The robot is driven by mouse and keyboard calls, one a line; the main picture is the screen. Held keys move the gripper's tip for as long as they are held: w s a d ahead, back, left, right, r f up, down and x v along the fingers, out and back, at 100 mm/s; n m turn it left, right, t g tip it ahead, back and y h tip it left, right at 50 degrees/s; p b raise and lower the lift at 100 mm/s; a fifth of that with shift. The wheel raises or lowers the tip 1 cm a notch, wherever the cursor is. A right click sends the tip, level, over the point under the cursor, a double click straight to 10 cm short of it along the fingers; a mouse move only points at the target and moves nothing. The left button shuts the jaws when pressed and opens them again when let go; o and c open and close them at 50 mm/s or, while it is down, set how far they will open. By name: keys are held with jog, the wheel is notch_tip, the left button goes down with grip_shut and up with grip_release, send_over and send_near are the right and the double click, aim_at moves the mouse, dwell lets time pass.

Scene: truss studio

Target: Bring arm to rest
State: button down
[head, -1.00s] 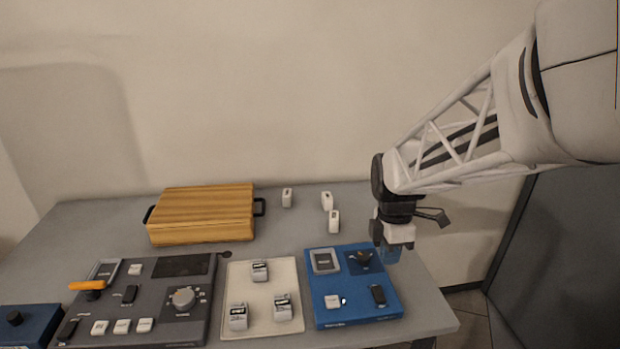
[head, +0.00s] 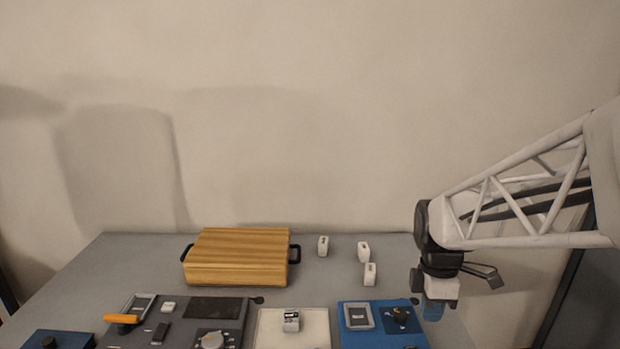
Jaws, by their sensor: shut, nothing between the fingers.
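My gripper (head: 434,310) hangs from my white lattice arm at the right of the head view. It points down, with bluish fingertips, just right of the blue panel (head: 357,341) near the table's right edge. It is shut with nothing in it. I cannot tell its exact height above the table.
A wooden box (head: 238,258) with black handles stands at the back of the grey table (head: 120,262). Several small white blocks (head: 323,246) stand right of it. In front are a dark control panel (head: 180,330), a cream tray (head: 270,325) and a blue box (head: 62,340) at left.

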jog(key=s+a+r+m+t, duration=0.1)
jog(key=s+a+r+m, duration=0.1)
jog(key=s+m, duration=0.5)
jog(key=s+a+r+m+t, duration=0.2)
jog(key=s+a+r+m, duration=0.1)
jog(key=s+m, duration=0.4)
jog(key=m, duration=0.2)
jog(key=shift+s+a+r+m+t, duration=0.25)
jog(key=shift+s+a+m+t, duration=0.05)
jog(key=shift+s, duration=0.05)
jog(key=c, duration=1.8)
grip_release()
